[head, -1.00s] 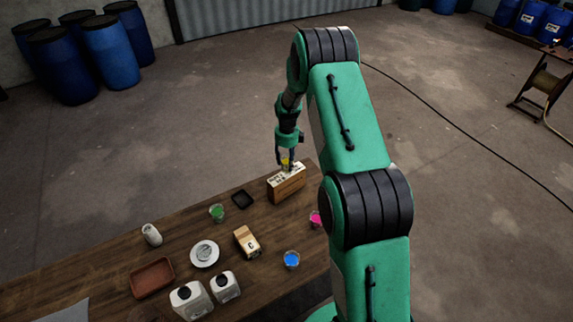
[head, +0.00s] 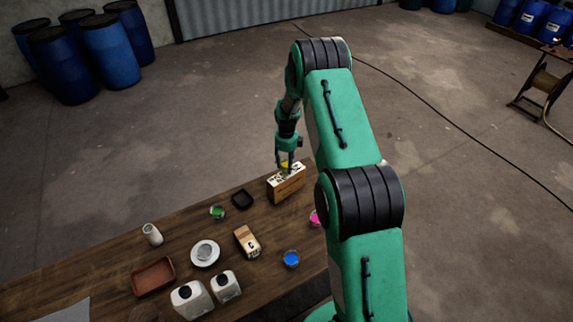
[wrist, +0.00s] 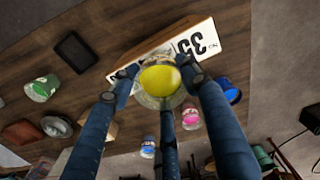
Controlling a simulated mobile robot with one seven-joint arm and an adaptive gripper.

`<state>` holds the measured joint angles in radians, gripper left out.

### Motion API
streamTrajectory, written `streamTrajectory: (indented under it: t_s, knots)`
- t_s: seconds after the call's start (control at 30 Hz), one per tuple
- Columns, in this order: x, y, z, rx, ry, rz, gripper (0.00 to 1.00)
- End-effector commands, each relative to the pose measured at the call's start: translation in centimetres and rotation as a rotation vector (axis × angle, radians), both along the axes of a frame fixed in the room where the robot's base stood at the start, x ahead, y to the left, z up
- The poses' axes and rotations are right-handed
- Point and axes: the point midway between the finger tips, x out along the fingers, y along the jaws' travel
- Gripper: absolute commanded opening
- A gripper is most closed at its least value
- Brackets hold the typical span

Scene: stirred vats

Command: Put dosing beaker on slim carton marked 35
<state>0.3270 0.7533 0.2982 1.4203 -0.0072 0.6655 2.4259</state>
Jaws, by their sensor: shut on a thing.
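My gripper (head: 285,163) is shut on the dosing beaker (wrist: 160,80), a clear beaker with yellow contents. In the head view the beaker (head: 285,168) is small and partly hidden by the fingers. The slim carton marked 35 (head: 287,186) is a brown box with a white labelled top at the table's far right end.
A pink beaker (head: 315,218) is near the right edge. A blue beaker (head: 291,259), a smaller carton (head: 247,241), a plate (head: 205,254) and white jugs (head: 191,301) stand nearer.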

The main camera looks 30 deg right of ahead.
Motion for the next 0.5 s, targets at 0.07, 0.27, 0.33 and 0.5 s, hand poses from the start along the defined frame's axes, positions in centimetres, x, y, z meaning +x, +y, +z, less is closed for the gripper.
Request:
streamTrajectory:
  t_s: [0.07, 0.27, 0.33, 0.5]
  knots:
    - [0.07, -0.01, -0.10, -0.001, -0.001, 0.000, 0.14]
    - [0.05, -0.02, -0.12, -0.001, -0.001, 0.000, 0.14]
    - [0.05, -0.01, -0.17, -0.001, -0.001, 0.000, 0.14]
    - [0.01, 0.00, -0.47, 0.000, 0.000, 0.000, 0.53]
